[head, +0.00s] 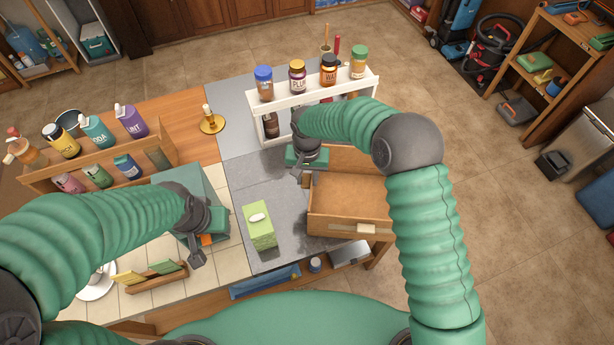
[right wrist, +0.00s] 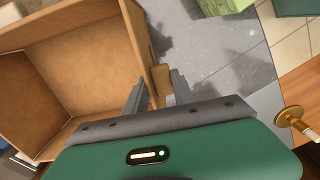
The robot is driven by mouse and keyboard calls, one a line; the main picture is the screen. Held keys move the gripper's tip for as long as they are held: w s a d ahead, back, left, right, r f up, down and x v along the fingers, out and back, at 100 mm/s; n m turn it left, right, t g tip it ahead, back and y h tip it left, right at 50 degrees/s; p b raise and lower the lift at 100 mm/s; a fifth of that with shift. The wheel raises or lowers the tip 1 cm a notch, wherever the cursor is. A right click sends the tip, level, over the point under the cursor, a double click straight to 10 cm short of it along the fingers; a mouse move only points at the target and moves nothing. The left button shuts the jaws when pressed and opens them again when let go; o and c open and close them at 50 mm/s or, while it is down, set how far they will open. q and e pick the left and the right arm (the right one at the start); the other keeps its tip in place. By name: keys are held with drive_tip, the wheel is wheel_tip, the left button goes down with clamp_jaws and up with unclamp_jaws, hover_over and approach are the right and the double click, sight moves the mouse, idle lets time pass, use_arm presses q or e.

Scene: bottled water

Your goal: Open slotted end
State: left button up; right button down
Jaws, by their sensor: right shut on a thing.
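An open-topped wooden box (head: 345,200) stands at the right side of the grey worktop, and its inside looks empty. It also shows at the left of the right wrist view (right wrist: 75,60). A small wooden tab (right wrist: 160,76) stands out from its side. My right gripper (head: 304,176) is at the box's left side, shut on this tab; the fingers (right wrist: 158,92) lie on either side of it. I cannot make out a slot on the box. My left gripper (head: 205,242) is over the left worktop, near a small orange thing (head: 207,239); its finger gap is unclear.
A white rack (head: 262,105) with several jars stands behind the box. A green tissue box (head: 259,228) stands left of it. A wooden bottle rack (head: 95,168) and a brass candle holder (head: 212,124) are farther left. Bare grey worktop lies between the tissue box and the candle holder.

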drive_tip(key=shift+d+r, duration=0.1)
idle(0.7)
drive_tip(key=shift+w+d+r+y+p, duration=0.1)
drive_tip(key=shift+w+d+y+p, duration=0.2)
drive_tip(key=shift+d+y, duration=0.45)
drive_tip(key=w+d+f+g+y+b, duration=0.1)
drive_tip(key=d+f+y+b, duration=0.1)
drive_tip(key=d+y, duration=0.2)
drive_tip(key=shift+w+d, duration=0.2)
drive_tip(key=shift+d, duration=1.3)
